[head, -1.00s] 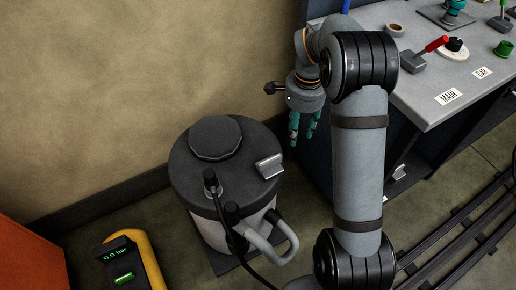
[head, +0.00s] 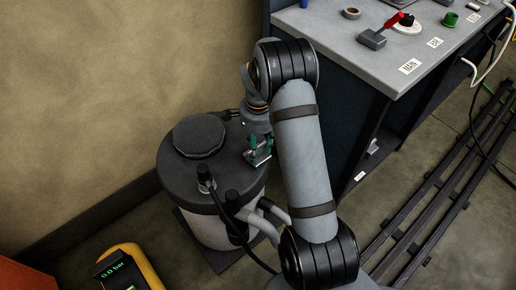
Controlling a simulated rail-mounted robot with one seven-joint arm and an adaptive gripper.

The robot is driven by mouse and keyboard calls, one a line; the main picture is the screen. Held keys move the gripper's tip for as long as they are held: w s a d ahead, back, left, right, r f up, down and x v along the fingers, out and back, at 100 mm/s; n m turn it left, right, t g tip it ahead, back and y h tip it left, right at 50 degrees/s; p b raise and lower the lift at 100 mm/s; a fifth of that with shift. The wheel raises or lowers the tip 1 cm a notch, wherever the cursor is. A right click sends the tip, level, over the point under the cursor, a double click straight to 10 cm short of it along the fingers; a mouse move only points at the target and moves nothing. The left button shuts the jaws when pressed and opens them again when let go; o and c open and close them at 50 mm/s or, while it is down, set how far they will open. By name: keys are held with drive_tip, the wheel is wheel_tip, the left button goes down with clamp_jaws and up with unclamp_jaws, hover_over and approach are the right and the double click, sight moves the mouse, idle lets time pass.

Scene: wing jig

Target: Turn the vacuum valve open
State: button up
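My gripper (head: 259,149), with teal fingers, points down at the right side of the dark round lid of a drum (head: 178,167). Its fingertips are at a small grey metal piece (head: 251,158) on the lid and partly cover it. I cannot tell whether they touch it or are closed on it. No part is labelled as the vacuum valve, so I cannot tell for sure which one it is. A red-handled lever (head: 393,20) on a grey base stands on the bench by the MAIN label, away from my gripper.
A yellow device (head: 146,269) with a green 0.0 bar readout stands at bottom left. Black hose fittings (head: 205,178) rise at the drum's front. The grey bench (head: 350,55) is at upper right, with rails (head: 440,200) on the floor below. The wall is close behind the drum.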

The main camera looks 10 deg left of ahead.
drive_tip(key=shift+f, duration=0.3)
drive_tip(key=shift+c, duration=0.5)
clamp_jaws()
